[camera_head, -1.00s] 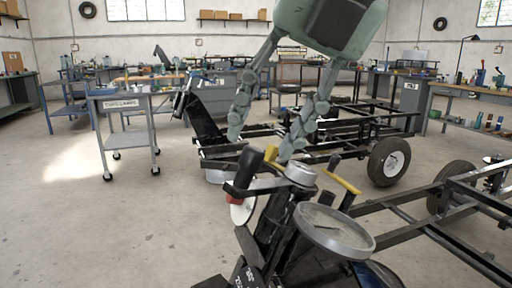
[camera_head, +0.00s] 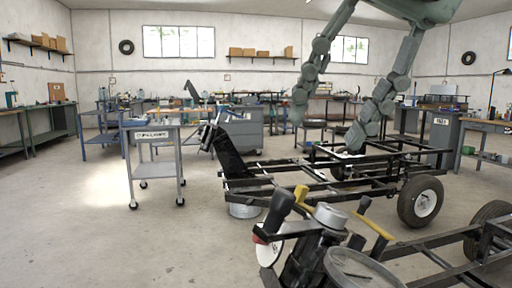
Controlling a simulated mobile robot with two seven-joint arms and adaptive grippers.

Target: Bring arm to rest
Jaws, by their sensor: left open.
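My left gripper (camera_head: 327,130) hangs from the top of the head view, with two long grey-green jointed fingers spread wide. It is open, with nothing between the fingers. Its tips appear above and behind the foreground device, apart from it in the picture. This device (camera_head: 300,255) has a black lever handle (camera_head: 277,212), two yellow handles (camera_head: 376,226), a grey cylindrical top (camera_head: 331,215) and a round grey plate (camera_head: 362,270) cut by the lower edge. My right gripper is not in view.
A black wheeled chassis frame (camera_head: 285,187) stands behind the device, with a tyre (camera_head: 421,201) at its right. Another frame (camera_head: 455,240) reaches the right edge. A grey trolley (camera_head: 154,165) stands left. Workbenches line the walls. The floor at lower left is clear.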

